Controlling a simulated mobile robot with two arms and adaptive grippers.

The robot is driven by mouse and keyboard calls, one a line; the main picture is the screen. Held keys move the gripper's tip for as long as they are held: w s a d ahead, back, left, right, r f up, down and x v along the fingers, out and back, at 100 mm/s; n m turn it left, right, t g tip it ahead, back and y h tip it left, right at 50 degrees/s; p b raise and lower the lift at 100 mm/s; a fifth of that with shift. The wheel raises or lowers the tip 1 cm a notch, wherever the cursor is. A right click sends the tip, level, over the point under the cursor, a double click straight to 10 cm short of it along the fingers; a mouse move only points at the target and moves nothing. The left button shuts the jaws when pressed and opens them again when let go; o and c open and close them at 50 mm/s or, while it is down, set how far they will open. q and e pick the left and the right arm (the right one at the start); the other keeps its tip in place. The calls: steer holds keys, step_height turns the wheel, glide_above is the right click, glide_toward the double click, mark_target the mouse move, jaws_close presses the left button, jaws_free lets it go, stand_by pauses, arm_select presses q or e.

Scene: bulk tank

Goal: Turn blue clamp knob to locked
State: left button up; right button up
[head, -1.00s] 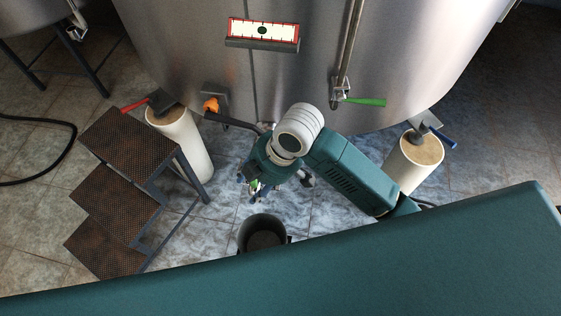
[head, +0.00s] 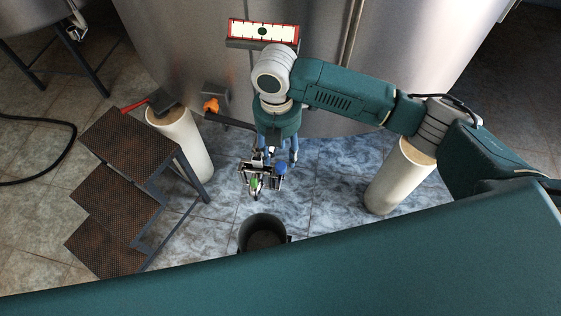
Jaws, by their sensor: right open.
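I cannot make out a blue clamp knob for certain; my right arm covers part of the tank front. An orange knob (head: 211,105) sits on a bracket low on the steel tank (head: 190,55), left of my right gripper. My right gripper (head: 258,182) is open and points down, in front of the tank and above the dark bucket. Small blue and green parts show at it. I cannot tell that it touches anything. My left gripper is not in view.
A rusty step stand (head: 130,145) is at the left, beside a white post (head: 188,145) with a red handle (head: 135,106). A second white post (head: 398,180) stands at the right, partly behind my arm. A dark bucket (head: 245,232) stands on the tiled floor.

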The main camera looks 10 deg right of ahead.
mark_target(281, 165)
step_height(281, 165, down, 6)
steer(key=shift+r, duration=0.1)
steer(key=shift+s, duration=0.1)
jaws_close()
